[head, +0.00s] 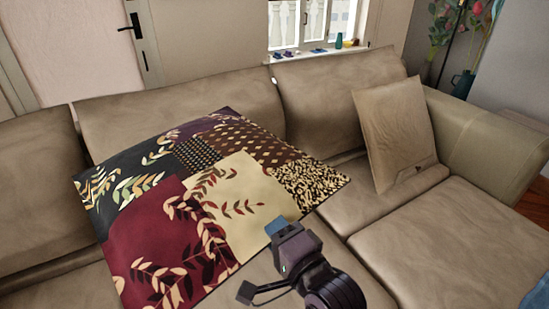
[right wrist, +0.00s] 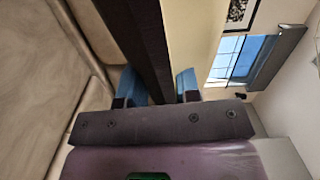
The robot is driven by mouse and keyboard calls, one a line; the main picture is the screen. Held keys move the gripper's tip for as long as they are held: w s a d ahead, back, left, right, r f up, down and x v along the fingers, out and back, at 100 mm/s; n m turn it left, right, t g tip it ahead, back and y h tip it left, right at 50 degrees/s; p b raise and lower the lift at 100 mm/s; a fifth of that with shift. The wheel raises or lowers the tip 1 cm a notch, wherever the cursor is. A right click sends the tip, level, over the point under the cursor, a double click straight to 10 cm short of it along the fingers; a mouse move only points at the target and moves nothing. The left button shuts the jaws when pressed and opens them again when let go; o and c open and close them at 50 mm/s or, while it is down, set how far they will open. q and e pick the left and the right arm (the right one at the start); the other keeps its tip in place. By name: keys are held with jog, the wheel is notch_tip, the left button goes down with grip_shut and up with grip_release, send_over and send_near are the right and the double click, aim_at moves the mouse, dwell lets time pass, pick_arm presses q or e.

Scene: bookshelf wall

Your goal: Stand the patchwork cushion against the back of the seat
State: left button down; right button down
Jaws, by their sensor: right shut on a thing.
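The patchwork cushion (head: 220,200), with maroon, cream, black and brown patches and leaf patterns, is in the middle of the head view. It is tilted above the sofa seat, its far edge overlapping the backrest (head: 180,105) in the picture; I cannot tell whether they touch. My right gripper (head: 278,226) is shut on its near right edge. In the right wrist view the cushion's dark edge (right wrist: 140,40) runs between the blue fingers of the right gripper (right wrist: 160,88). The cushion's underside is hidden. My left gripper is in neither view.
A plain beige cushion (head: 391,132) leans at the sofa's right end by the armrest (head: 495,135). A windowsill with small items (head: 320,50) and a flower vase (head: 463,84) are behind the sofa.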

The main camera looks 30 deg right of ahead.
jog(key=w+a+f+n+y, duration=0.1)
jog(key=w+a+n+y, duration=0.1)
jog(key=w+n, duration=0.1)
jog(key=w+a+f+n+g+y, duration=0.1)
jog(key=w+a+f+n+y, duration=0.1)
jog(key=w+n+y, duration=0.1)
jog(key=w+a+f+n+g+y+b, duration=0.1)
jog(key=w+a+n+y, duration=0.2)
jog(key=shift+f, duration=0.2)
jog(key=w+d+f+n+g+y+b, duration=0.1)
jog(key=w+d+f+n+g+y, duration=0.3)
jog(key=w+d+n+g+y, duration=0.9)
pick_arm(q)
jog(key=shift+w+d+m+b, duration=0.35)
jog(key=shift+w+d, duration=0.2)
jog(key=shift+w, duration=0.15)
pick_arm(e)
jog(key=w+d+r+n+g+h, duration=0.1)
jog(key=d+r+n+g+h, duration=0.1)
jog(key=d+n, duration=0.4)
jog(key=shift+d+r+h, duration=0.5)
jog(key=shift+d+r, duration=0.15)
jog(key=shift+d, duration=0.55)
jog(key=shift+w, duration=0.1)
